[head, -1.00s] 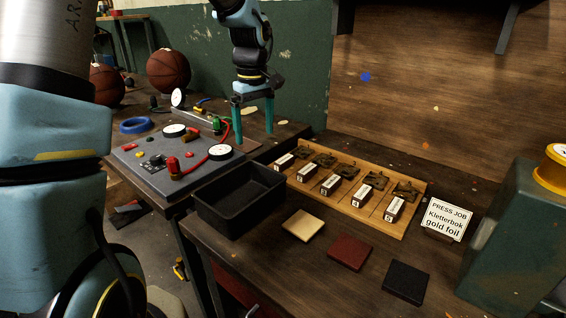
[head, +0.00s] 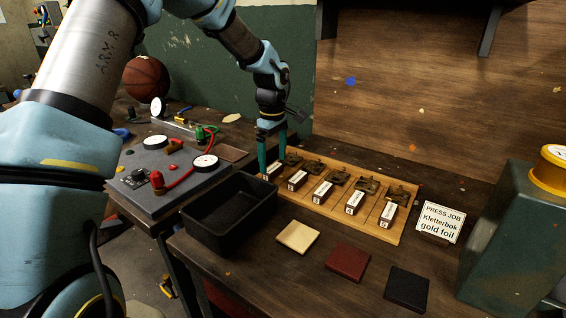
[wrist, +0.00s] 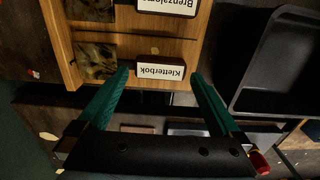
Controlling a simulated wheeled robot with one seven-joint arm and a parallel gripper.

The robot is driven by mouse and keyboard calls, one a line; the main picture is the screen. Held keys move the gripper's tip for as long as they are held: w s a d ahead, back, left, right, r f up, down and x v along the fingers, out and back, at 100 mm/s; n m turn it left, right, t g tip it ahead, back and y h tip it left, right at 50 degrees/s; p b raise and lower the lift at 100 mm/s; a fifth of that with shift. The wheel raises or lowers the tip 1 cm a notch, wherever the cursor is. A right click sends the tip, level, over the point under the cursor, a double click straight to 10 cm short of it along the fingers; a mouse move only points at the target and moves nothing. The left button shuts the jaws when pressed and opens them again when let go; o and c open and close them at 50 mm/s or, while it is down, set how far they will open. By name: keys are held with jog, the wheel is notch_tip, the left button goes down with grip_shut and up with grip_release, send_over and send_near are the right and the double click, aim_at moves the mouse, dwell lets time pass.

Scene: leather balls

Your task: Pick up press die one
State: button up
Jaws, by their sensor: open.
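A wooden rack (head: 403,238) holds a row of small blocks with white labels, each with a dark brass piece behind it. My gripper (head: 272,163) is open and empty at the rack's left end, its teal fingers around the leftmost labelled block (head: 271,172), which they partly hide. In the wrist view, a block labelled "Kletterbok" (wrist: 160,70) lies between and just beyond the fingertips (wrist: 160,76); I cannot tell whether they touch it. A brass piece (wrist: 96,60) is beside it. The block labels are too small to read in the head view.
A sign (head: 440,222) reads "PRESS JOB Kletterbok gold foil". An empty black bin (head: 232,237) stands left of the rack. Cream (head: 298,237), red (head: 347,263) and black (head: 407,289) squares lie in front. A green machine (head: 515,235) stands at the right.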

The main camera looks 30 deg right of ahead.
jog(key=shift+f, duration=1.4)
jog(key=shift+c, duration=0.4)
jog(key=c, duration=0.7)
jog(key=shift+r, duration=0.1)
jog(key=shift+c, duration=0.8)
jog(key=shift+r, duration=0.1)
